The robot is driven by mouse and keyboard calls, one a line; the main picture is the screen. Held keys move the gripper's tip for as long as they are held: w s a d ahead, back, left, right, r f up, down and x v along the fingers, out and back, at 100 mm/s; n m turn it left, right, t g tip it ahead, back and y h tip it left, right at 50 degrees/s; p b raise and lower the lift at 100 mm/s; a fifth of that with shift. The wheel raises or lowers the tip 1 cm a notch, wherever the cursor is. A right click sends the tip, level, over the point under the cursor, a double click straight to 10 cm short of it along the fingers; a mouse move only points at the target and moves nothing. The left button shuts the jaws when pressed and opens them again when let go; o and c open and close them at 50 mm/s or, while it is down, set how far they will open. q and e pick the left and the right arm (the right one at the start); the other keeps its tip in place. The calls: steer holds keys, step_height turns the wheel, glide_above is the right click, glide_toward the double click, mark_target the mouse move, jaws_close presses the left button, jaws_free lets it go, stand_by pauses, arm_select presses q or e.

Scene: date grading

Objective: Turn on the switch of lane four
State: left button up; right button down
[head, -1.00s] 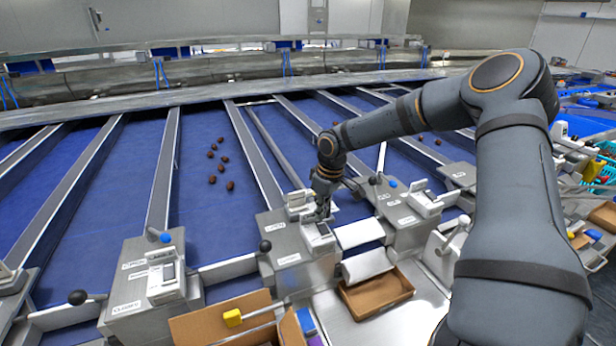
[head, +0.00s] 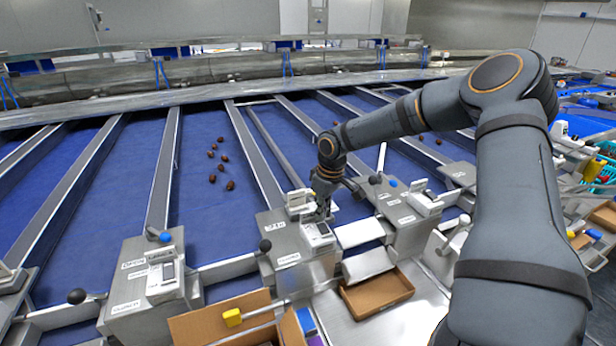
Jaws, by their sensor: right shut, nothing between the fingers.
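Grey control boxes stand along the near ends of the blue lanes, each with a white switch unit. My right gripper (head: 323,208) is shut and empty, pointing down at the middle control box (head: 288,256). Its fingertips are right by the top of that box's white switch unit (head: 319,233); I cannot tell whether they touch. The gripper partly covers the unit's back edge. Another switch unit (head: 163,276) sits on the box to the left, and one (head: 424,203) on the box to the right. The labels are too small to read as lane numbers. My left gripper is not in view.
Several dark dates (head: 221,155) lie on a blue lane. A black-knobbed lever (head: 265,246) and a blue-knobbed lever (head: 165,238) stick up near the boxes. An open cardboard box (head: 222,318) and a shallow brown tray (head: 377,294) stand in front.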

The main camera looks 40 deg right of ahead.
steer(key=shift+f+b, duration=0.6)
steer(key=shift+f, duration=0.25)
steer(key=shift+r, duration=0.1)
step_height(320, 180, up, 7)
steer(key=p, duration=0.5)
stand_by(0.4)
stand_by(0.9)
